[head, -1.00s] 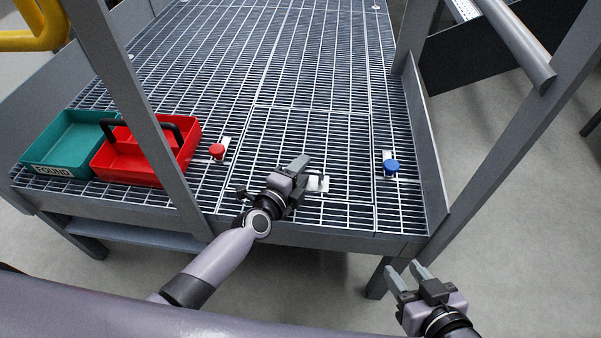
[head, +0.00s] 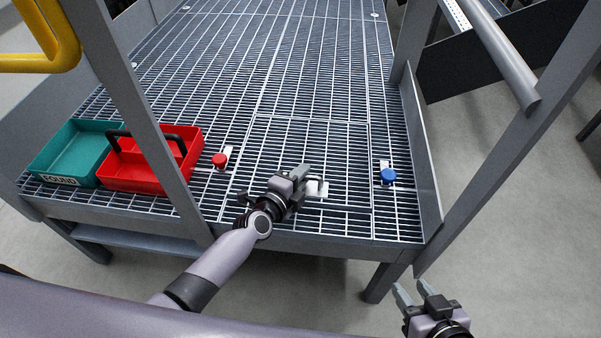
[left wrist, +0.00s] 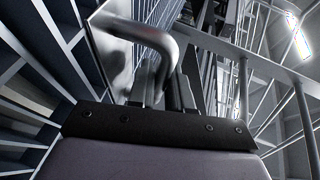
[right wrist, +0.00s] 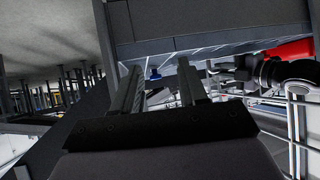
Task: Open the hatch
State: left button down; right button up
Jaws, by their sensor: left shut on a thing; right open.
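The hatch (head: 340,150) is a rectangular grating panel in the catwalk floor, lying flush with the grating around it as far as I can tell. My left gripper (head: 298,180) is low over its front part. In the left wrist view the left fingers are shut on a bent metal handle (left wrist: 150,35), which has a pale plate at its base. A red knob (head: 219,160) sits left of the hatch and a blue knob (head: 388,176) right of it, each on a small plate. My right gripper (head: 416,292) is open and empty, outside the platform's front right corner.
A teal bin (head: 75,155) marked FOUND and a red tote (head: 150,165) with a dark handle stand at the platform's left. Grey posts (head: 140,110) rise at both sides of the front opening. The grating behind the hatch is clear.

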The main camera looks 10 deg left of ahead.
pick_arm(q)
notch_tip(320, 180, up, 2)
jog(key=shift+w+r+p, duration=0.1)
jog(key=shift+w+p, duration=0.05)
jog(key=shift+p, duration=0.6)
jog(key=w+r+g+p, duration=0.3)
jog(key=r+p, duration=0.2)
jog(key=p, duration=0.1)
jog(key=w+r+n+g+y+p, duration=0.1)
jog(key=w+r+g+p, duration=0.1)
jog(key=r+p, duration=0.3)
jog(key=shift+w+r+n+g+p, duration=0.3)
jog(key=shift+w+r+g+p, duration=0.1)
jog(key=shift+w+r, duration=0.45)
pick_arm(e)
notch_tip(320, 180, up, 11)
jog(key=s+d, duration=0.1)
jog(key=d, duration=0.1)
jog(key=shift+f+h, duration=0.2)
jog(key=shift+h, duration=0.1)
jog(key=shift+s, duration=0.15)
pick_arm(q)
jog(key=c, duration=1.1)
grip_release()
jog(key=shift+d, duration=0.1)
